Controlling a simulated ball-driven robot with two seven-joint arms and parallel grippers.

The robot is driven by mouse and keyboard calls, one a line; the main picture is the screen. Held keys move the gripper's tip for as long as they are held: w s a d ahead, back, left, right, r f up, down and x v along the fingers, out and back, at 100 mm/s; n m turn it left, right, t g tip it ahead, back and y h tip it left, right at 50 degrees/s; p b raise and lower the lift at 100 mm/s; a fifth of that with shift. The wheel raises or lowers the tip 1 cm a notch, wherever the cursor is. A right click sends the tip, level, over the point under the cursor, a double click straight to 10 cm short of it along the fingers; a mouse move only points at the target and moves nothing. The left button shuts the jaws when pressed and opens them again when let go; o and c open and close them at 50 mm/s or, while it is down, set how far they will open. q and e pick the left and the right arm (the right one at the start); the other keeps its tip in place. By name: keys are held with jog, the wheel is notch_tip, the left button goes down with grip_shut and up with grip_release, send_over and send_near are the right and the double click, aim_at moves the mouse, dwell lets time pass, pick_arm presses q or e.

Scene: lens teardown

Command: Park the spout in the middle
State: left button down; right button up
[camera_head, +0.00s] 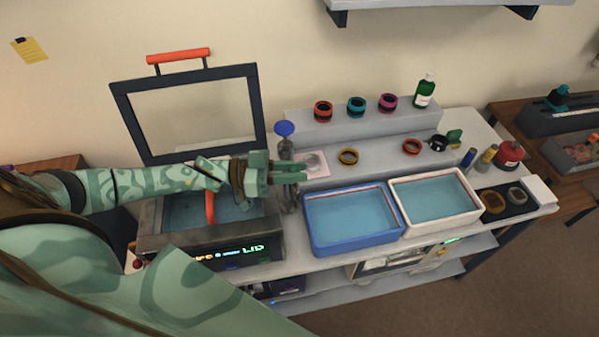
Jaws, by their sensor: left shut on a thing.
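My left gripper (296,172) reaches in from the left, over the open cleaner, to a tap post beside the blue tub (312,240). A blue knob (284,128) tops the post, and grey metal of the tap (291,200) shows below the fingers. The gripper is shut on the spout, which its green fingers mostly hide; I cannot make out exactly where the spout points. The white tub (473,215) stands right of the blue tub, their rims close together. Both hold bluish liquid. My right gripper is not in view.
The cleaner (150,240) has a raised framed lid (255,110) and a red handle (210,207) inside its basin. Rings stand on the stepped shelf (320,140) behind, with a green bottle (425,90). A red container (510,155) and small bottles stand right.

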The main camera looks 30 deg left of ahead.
pick_arm(q)
jog(key=shift+s+a+g, duration=0.1)
jog(key=shift+g, duration=0.2)
jog(key=c, duration=1.2)
grip_release()
jog(key=b+v, duration=0.3)
jog(key=v, duration=1.3)
jog(key=shift+a+f, duration=0.15)
jog(key=shift+f, duration=0.1)
jog(key=shift+s, duration=0.15)
